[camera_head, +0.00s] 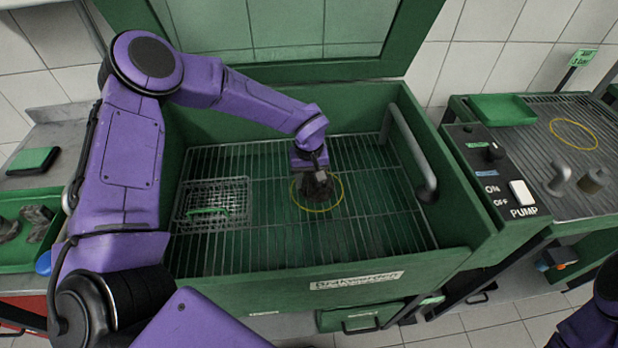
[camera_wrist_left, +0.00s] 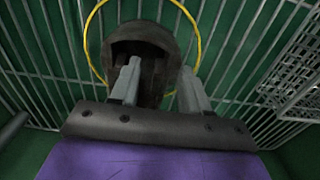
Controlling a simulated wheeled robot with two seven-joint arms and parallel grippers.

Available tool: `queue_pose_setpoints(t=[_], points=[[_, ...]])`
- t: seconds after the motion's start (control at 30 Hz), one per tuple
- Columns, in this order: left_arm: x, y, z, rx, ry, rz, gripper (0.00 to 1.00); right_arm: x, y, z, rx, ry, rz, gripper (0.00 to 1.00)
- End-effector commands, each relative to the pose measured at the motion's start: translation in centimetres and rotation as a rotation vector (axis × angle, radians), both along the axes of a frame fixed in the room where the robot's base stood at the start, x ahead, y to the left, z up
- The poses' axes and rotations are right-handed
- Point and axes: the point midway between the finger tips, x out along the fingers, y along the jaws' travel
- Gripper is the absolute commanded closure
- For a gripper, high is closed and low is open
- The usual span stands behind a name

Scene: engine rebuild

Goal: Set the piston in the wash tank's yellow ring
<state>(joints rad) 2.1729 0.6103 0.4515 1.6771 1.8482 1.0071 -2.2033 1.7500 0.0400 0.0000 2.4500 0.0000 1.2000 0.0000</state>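The piston (camera_head: 317,185), dark and hollow, is at the wash tank's grate, within the yellow ring (camera_head: 339,203) as seen from above. My left gripper (camera_head: 315,172) comes down over it. In the left wrist view the piston (camera_wrist_left: 150,45) shows its hollow side, with the yellow ring (camera_wrist_left: 88,45) around it. The left gripper's two fingers (camera_wrist_left: 158,80) are partly closed, one before the hollow and one at the piston's right edge, with its wall between them. Whether the piston's underside rests on the grate is hidden. My right gripper is out of view.
The green wash tank (camera_head: 390,285) has high walls and a spout pipe (camera_head: 408,150) at right. A wire basket (camera_head: 213,203) sits on the grate at left. The pump switch box (camera_head: 490,170) and a second rack with another yellow ring (camera_head: 574,134) stand to the right.

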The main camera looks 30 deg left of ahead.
Motion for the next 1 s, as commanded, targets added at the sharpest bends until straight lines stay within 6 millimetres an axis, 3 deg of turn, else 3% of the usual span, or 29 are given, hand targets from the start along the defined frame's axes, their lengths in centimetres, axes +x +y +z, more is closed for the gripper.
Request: queue_pose_setpoints(t=[0.33,0.7,0.83,1.0], points=[[0.0,0.0,0.9,0.0,-0.001,0.001,0.55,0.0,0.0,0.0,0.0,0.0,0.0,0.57],[0.0,0.0,9.7,-0.001,-0.003,0.0,0.55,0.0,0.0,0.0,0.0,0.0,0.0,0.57],[0.0,0.0,11.6,0.0,-0.003,0.0,0.55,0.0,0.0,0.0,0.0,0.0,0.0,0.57],[-0.1,0.0,12.3,0.0,0.0,0.0,0.55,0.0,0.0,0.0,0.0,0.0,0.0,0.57]])
